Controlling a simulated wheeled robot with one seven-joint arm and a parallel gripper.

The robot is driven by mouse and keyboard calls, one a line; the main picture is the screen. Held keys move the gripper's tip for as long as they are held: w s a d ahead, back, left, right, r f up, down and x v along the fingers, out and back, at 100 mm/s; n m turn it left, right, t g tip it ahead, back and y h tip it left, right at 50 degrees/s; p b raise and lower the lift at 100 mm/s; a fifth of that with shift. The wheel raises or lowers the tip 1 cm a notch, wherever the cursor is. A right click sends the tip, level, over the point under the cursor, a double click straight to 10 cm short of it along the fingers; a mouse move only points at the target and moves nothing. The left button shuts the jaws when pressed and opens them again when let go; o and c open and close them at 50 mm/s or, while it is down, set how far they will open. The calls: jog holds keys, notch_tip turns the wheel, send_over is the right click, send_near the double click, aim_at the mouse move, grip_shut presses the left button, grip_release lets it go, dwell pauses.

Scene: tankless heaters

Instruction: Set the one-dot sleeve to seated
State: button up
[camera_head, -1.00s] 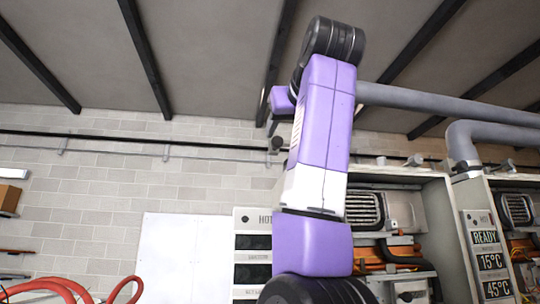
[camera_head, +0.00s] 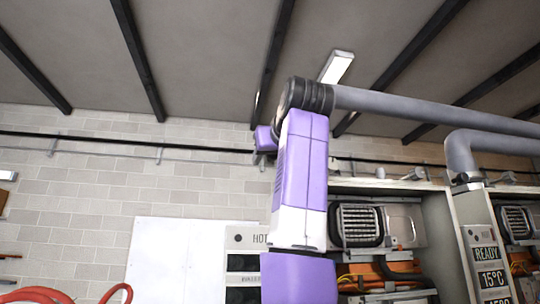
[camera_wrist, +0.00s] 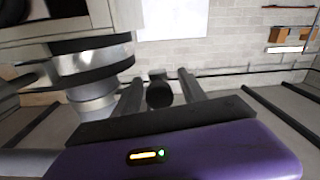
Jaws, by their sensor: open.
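I cannot make out any one-dot mark, so I cannot tell which part is the one-dot sleeve. In the wrist view, my gripper (camera_wrist: 160,88) is open, its two grey fingers apart. A dark round end (camera_wrist: 159,95) shows between the fingers; I cannot tell what it is or whether it lies nearer or farther than they do. A large silver and black ringed pipe fitting (camera_wrist: 92,68) stands close to the left of the fingers. In the head view my purple arm reaches up before the heaters, and my fingers are not visible there.
A heater cabinet (camera_head: 432,225) with an open front stands right of my arm. Another, with a READY display (camera_head: 488,253), stands farther right. A thick grey pipe (camera_head: 430,107) runs overhead to the right. Red hoses (camera_head: 40,294) lie at lower left. A white wall panel (camera_head: 175,258) is behind.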

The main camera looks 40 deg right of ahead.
jog(key=shift+c, duration=0.4)
grip_shut()
jog(key=shift+a, duration=0.1)
dwell(0.8)
